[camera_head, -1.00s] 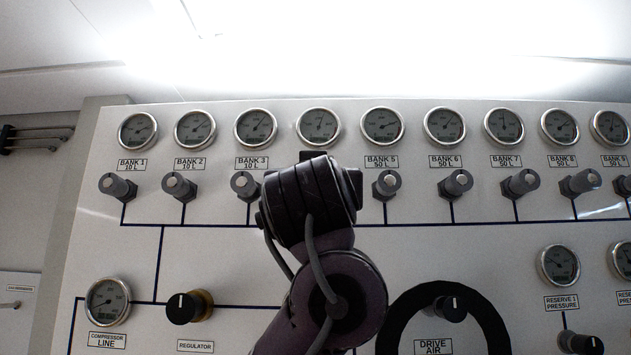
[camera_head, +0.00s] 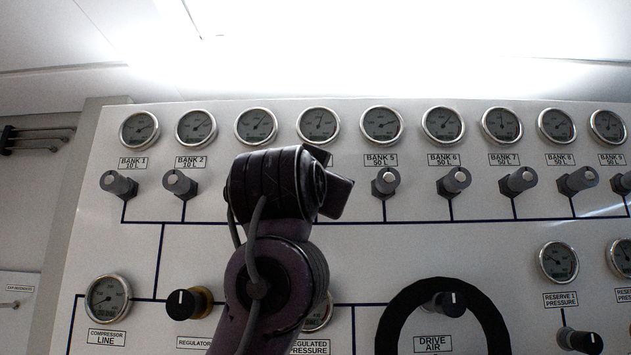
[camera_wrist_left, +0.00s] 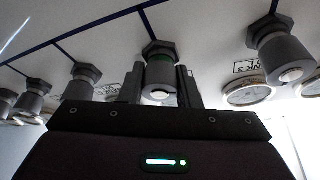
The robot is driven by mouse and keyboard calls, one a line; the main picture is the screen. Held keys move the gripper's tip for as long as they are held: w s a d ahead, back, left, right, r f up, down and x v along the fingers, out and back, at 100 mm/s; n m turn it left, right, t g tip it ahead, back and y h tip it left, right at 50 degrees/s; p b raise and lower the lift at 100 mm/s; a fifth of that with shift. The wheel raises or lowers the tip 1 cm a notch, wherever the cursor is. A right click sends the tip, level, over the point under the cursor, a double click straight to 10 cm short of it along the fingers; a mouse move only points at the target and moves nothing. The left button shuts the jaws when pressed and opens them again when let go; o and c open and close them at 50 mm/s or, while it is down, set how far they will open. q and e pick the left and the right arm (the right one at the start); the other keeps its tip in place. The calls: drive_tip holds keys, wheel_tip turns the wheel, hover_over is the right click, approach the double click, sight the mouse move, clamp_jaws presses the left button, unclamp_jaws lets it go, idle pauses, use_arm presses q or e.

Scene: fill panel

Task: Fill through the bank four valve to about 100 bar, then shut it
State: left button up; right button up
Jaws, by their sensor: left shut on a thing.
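The bank four valve (camera_wrist_left: 160,76) is a grey knob with a pale end cap and a dark hex collar. In the left wrist view it sits between the two fingers of my left gripper (camera_wrist_left: 159,87), which is shut on it. In the head view my left wrist hides this valve and most of its label. The bank four gauge (camera_head: 318,125) is visible above my wrist; its needle points roughly upward, but its reading is too small to tell. The compressor line gauge (camera_head: 108,298) is at lower left. My right gripper is not in view.
The bank 5 valve (camera_head: 386,182) stands to the right, and my arm hides the bank 3 valve in the head view. The regulator knob (camera_head: 188,303) and drive air knob (camera_head: 450,303) are lower. The regulated pressure gauge (camera_head: 319,314) is partly hidden by my arm.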

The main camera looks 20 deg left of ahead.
use_arm(q)
drive_tip(key=shift+s+r, duration=0.1)
drive_tip(key=o, duration=1)
drive_tip(key=shift+s+d, duration=0.1)
drive_tip(key=shift+c, duration=0.2)
drive_tip(key=shift+s, duration=0.1)
drive_tip(key=b+v, duration=0.5)
drive_tip(key=v, duration=0.2)
drive_tip(key=shift+s+f, duration=0.2)
drive_tip(key=shift+s, duration=0.05)
